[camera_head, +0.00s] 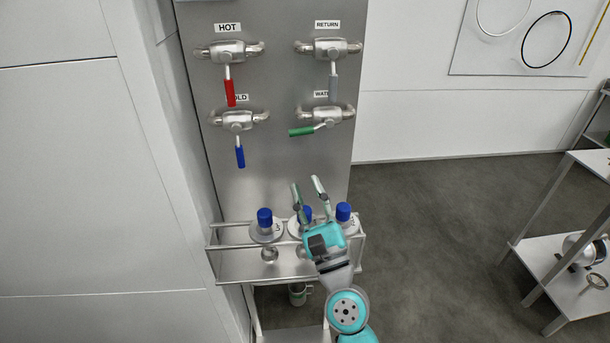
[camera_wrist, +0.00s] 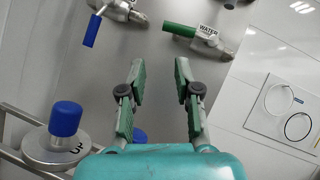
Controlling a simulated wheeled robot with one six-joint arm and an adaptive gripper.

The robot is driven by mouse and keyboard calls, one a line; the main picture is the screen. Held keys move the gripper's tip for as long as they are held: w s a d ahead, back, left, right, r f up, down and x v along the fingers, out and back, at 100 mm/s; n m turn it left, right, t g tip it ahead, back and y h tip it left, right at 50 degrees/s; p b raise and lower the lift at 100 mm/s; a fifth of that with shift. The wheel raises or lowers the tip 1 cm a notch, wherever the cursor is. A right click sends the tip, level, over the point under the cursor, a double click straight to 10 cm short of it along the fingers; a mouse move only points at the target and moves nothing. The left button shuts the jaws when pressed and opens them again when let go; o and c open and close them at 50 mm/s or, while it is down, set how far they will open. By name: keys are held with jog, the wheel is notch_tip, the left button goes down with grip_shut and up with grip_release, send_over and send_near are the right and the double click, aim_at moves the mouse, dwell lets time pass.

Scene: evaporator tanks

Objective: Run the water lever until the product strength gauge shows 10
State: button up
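The water lever has a green handle (camera_head: 301,132) that points left, roughly level, from its valve (camera_head: 326,115) at the lower right of the steel panel. In the wrist view, the green handle (camera_wrist: 180,30) lies near the top beside the WATER label (camera_wrist: 208,31). My gripper (camera_head: 306,182) is open and empty, below the green handle in the head view and apart from it. In the wrist view, my gripper (camera_wrist: 160,64) has its two fingers spread with bare panel between them. No product strength gauge shows in either view.
Levers with red (camera_head: 230,92), blue (camera_head: 240,157) and grey (camera_head: 333,90) handles hang down on the same panel (camera_head: 275,180). Below, a railed shelf (camera_head: 240,270) holds blue-capped items (camera_head: 264,218), partly behind my arm. Open floor (camera_head: 440,230) lies right, before a metal rack (camera_head: 565,260).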

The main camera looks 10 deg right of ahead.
aim_at(300, 134)
jog(key=w+d+r+n+g+y, duration=0.1)
jog(key=d+r+n+g+y, duration=0.3)
jog(key=n, duration=0.6)
jog(key=w+d+r+n+g+y, duration=0.15)
jog(key=r+n+g+y, duration=0.35)
jog(key=n, duration=0.6)
jog(key=w+a, duration=0.2)
jog(key=w+a+h, duration=0.1)
jog(key=w+a, duration=0.1)
jog(key=w, duration=0.1)
jog(key=w+a+f+g+h, duration=0.1)
jog(key=w+a, duration=0.1)
jog(key=shift+w+a, duration=0.3)
jog(key=shift+a, duration=0.1)
grip_shut()
